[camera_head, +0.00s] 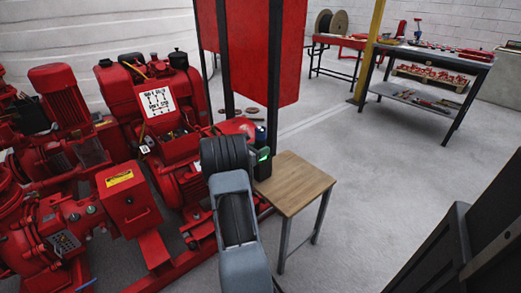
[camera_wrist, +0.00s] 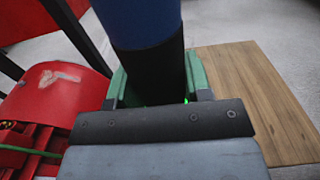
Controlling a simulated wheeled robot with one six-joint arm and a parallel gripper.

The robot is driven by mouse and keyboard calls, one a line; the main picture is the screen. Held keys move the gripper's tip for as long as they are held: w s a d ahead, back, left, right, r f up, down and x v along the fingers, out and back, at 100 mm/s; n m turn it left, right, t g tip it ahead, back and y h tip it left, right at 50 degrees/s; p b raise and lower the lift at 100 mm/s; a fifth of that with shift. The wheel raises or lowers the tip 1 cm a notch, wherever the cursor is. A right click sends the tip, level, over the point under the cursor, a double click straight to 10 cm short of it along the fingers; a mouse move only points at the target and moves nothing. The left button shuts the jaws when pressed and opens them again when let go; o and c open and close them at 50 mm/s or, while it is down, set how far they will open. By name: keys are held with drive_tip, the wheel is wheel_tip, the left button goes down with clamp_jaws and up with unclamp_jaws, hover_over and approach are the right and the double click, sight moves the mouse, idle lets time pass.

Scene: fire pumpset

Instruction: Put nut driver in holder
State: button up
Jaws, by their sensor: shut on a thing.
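My gripper (camera_head: 262,153) is above the back left corner of a small wooden-topped table. In the wrist view, my gripper (camera_wrist: 158,90) is shut on an upright blue and black cylinder, which looks like the handle of the nut driver (camera_wrist: 146,25). Its blue top (camera_head: 261,133) also shows in the head view. Green parts flank the black section. The driver's lower end is hidden behind my gripper. A dark block (camera_head: 263,171) shows just below, at the table corner; I cannot tell whether it is the holder or part of my gripper.
The small table (camera_head: 296,187) has a bare wooden top to the right of my gripper. Red pump machinery (camera_head: 165,110) stands close on the left. A red panel (camera_head: 285,55) on dark posts stands behind. A workbench (camera_head: 435,55) with tools is at the back right. Open floor lies between.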

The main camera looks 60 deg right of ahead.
drive_tip(key=o, duration=1)
drive_tip(key=p+v, duration=0.3)
drive_tip(key=v, duration=0.9)
drive_tip(key=s+a+r+m+t+y, duration=0.2)
drive_tip(key=s+a+m+y, duration=0.1)
drive_tip(key=a, duration=1)
drive_tip(key=s+a+r+m+t+y, duration=0.2)
drive_tip(key=a+m+y, duration=0.4)
drive_tip(key=a, duration=0.6)
drive_tip(key=s+a+r+m+t+y, duration=0.1)
drive_tip(key=s+a+m+t+y, duration=0.3)
drive_tip(key=a+y, duration=0.4)
drive_tip(key=shift+a+r+m, duration=0.2)
drive_tip(key=shift+a+m, duration=0.15)
drive_tip(key=shift+a, duration=1.05)
drive_tip(key=shift+a+r+m, duration=0.2)
drive_tip(key=shift+a+m, duration=0.15)
drive_tip(key=shift+a, duration=1.1)
drive_tip(key=shift+r, duration=0.15)
drive_tip(key=shift+t, duration=0.6)
wheel_tip(320, 180, up, 32)
drive_tip(key=p, duration=3)
drive_tip(key=shift+s+a, duration=0.15)
drive_tip(key=shift+a, duration=0.05)
